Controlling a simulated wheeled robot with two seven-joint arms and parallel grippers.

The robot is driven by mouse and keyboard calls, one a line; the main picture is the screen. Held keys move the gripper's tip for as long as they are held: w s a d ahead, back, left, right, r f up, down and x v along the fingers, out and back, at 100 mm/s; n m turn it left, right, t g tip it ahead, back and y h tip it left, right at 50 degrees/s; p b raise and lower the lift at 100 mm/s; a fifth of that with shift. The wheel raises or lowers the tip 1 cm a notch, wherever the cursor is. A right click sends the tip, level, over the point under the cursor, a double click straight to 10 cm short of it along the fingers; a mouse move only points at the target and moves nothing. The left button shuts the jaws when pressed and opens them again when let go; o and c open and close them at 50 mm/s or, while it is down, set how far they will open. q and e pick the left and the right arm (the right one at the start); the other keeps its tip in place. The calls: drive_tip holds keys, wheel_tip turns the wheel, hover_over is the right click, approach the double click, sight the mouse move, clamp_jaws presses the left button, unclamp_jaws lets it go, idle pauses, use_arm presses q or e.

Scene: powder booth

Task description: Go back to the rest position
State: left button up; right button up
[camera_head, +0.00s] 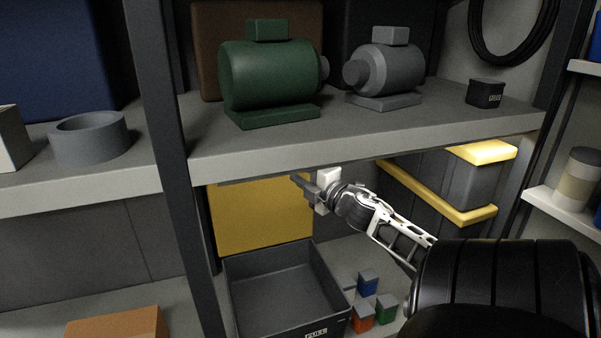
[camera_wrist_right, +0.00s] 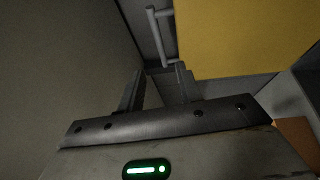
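My right gripper (camera_head: 306,187) reaches in from the right, just under the front edge of the upper shelf, in front of a yellow panel (camera_head: 262,222). In the right wrist view its two dark fingers (camera_wrist_right: 160,84) stand apart with nothing between them. A thin grey bar with bent ends (camera_wrist_right: 160,38) shows beyond the fingertips; I cannot tell whether they touch it. My left gripper is not in view.
The upper shelf (camera_head: 400,130) holds a green motor (camera_head: 265,75) and a grey motor (camera_head: 385,72). Below my gripper stands a dark bin labelled FULL (camera_head: 316,332), with several small coloured blocks (camera_head: 367,285) beside it. A dark upright post (camera_head: 175,150) stands left.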

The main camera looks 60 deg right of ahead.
idle(0.6)
drive_tip(key=s+a+f+m+g+y, duration=0.35)
drive_tip(key=a+f+m, duration=0.25)
drive_tip(key=a+f, duration=1.1)
drive_tip(key=s+a+f+m+g+y, duration=0.1)
drive_tip(key=s+a+f+m, duration=0.1)
drive_tip(key=a, duration=0.7)
drive_tip(key=s+a+f+m+g+y, duration=0.2)
drive_tip(key=s+a+m, duration=0.1)
drive_tip(key=a, duration=0.6)
drive_tip(key=s+a+f+m+g+y, duration=0.1)
drive_tip(key=s+a+m, duration=0.1)
drive_tip(key=s+a, duration=0.3)
drive_tip(key=a, duration=0.4)
drive_tip(key=shift+a+f, duration=0.15)
drive_tip(key=shift+f, duration=0.25)
drive_tip(key=shift+y, duration=0.25)
